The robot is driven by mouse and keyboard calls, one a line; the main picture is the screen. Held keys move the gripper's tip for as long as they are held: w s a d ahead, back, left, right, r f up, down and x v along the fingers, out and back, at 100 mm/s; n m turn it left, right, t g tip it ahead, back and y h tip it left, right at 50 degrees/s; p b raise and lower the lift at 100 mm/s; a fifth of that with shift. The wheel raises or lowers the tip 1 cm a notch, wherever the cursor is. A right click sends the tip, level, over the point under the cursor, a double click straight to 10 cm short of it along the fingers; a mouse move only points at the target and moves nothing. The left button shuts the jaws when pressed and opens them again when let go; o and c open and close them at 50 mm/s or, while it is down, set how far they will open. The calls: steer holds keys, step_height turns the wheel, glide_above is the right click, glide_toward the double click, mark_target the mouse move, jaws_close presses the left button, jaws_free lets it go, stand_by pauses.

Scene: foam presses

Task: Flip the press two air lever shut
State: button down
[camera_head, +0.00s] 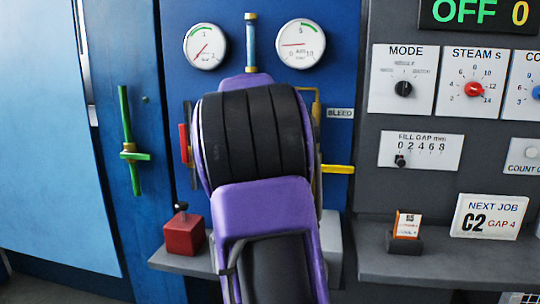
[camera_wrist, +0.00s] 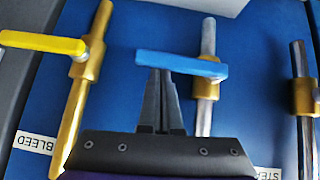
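In the wrist view a blue lever (camera_wrist: 182,65) lies crosswise on a brass valve (camera_wrist: 207,75) on a vertical pipe. It is probably the air lever, but no label for it shows. My gripper (camera_wrist: 161,72) has its two dark fingers close together, with nothing visible between them. Their tips are at the lower edge of the blue lever's free end; I cannot tell whether they touch it. In the head view my purple and black arm hides this lever and the gripper.
A yellow lever (camera_head: 338,169) by the BLEED label (camera_head: 340,113) also lies crosswise. A red lever (camera_head: 184,143) stands left of my arm, and a green lever (camera_head: 126,125) farther left. A grey shelf (camera_head: 180,262) with a red block (camera_head: 184,235) is below.

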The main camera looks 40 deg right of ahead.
steer(key=d+r+p+v, duration=0.1)
steer(key=v, duration=0.5)
steer(key=d+r+p+v, duration=0.1)
steer(key=p+v, duration=0.1)
steer(key=v, duration=0.4)
steer(key=shift+w+a+r, duration=0.15)
steer(key=shift+a+r, duration=0.05)
steer(key=shift+a, duration=0.1)
